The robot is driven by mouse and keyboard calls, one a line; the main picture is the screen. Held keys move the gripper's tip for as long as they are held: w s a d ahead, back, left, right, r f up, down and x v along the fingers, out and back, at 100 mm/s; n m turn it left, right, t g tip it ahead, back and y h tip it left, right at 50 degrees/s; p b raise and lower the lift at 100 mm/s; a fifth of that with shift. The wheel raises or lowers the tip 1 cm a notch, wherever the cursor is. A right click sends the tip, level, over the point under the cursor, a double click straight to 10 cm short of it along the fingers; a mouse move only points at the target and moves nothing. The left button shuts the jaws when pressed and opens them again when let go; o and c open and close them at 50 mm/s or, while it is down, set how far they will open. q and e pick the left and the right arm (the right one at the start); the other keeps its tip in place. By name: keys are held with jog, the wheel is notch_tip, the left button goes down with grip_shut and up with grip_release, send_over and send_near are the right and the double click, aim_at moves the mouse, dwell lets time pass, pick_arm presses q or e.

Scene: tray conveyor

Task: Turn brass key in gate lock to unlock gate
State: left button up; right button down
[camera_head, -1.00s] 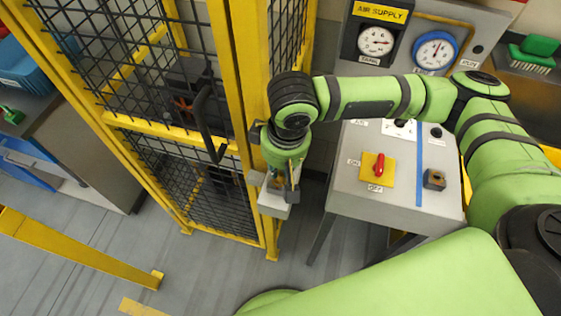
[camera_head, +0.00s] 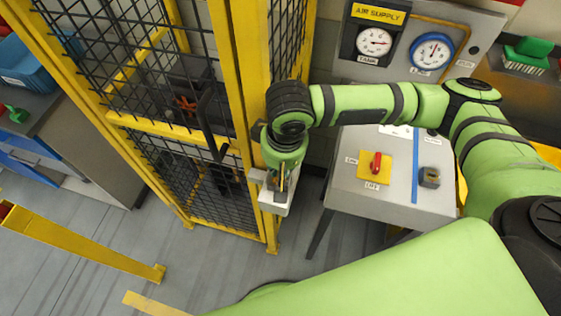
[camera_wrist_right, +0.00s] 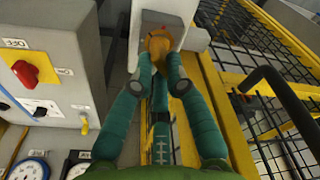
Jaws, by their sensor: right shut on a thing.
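The brass key (camera_wrist_right: 158,45) is between the teal fingertips of my right gripper (camera_wrist_right: 160,78) in the right wrist view. The key's head is at the face of the grey gate lock (camera_wrist_right: 150,18), and the fingers hide part of it. In the head view my right gripper (camera_head: 281,182) points down at the pale lock box (camera_head: 272,203) on the yellow gate post. The gate (camera_head: 180,133), a yellow frame with black mesh, stands left of the post and looks closed. Its black handle (camera_head: 207,125) is left of my gripper. My left gripper is out of view.
A grey control box with a red switch (camera_head: 376,163) stands close right of the gripper. An air supply panel with gauges (camera_head: 432,52) is behind it. The floor in front of the gate is clear.

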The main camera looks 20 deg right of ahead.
jog(key=m, duration=0.3)
dwell(0.4)
jog(key=shift+s, duration=0.1)
jog(key=shift+a+m, duration=0.1)
jog(key=shift+m, duration=0.5)
jog(key=shift+m+h, duration=0.3)
jog(key=shift+m, duration=0.6)
jog(key=m, duration=0.3)
jog(key=c, duration=1.2)
grip_release()
jog(key=shift+o, duration=0.2)
